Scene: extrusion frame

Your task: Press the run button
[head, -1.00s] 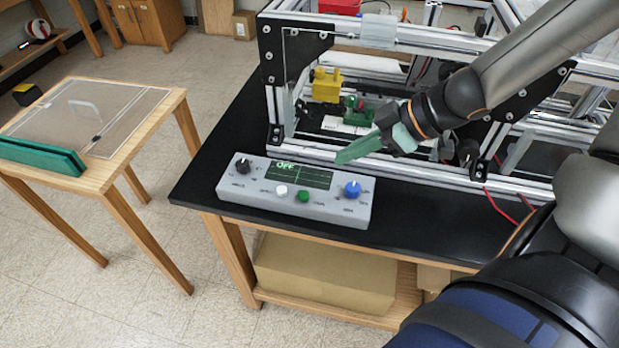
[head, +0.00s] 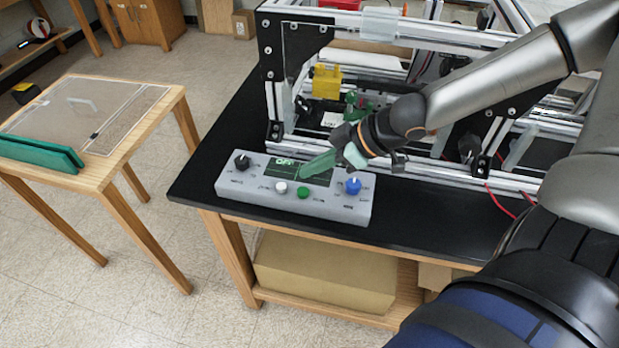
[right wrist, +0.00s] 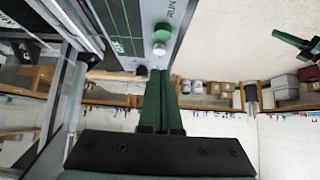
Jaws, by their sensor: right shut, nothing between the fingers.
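The grey control box (head: 232,187) sits on the black table top, with a small screen reading OFF. A green button (head: 303,193) and a white button (head: 281,187) are on its front part. In the right wrist view the green button (right wrist: 162,32) is beside the label RUN, with the white button (right wrist: 159,48) nearer my fingers. My right gripper (head: 304,173) is shut and empty. Its green fingers reach over the screen, just behind the green button, and cover part of the screen. The fingertips (right wrist: 160,74) look apart from the buttons.
A black knob (head: 242,162) and a blue knob (head: 353,185) stand on the box on either side of the screen. The metal extrusion frame (head: 270,90) rises behind the box. A wooden side table (head: 150,105) is at the left, across open floor.

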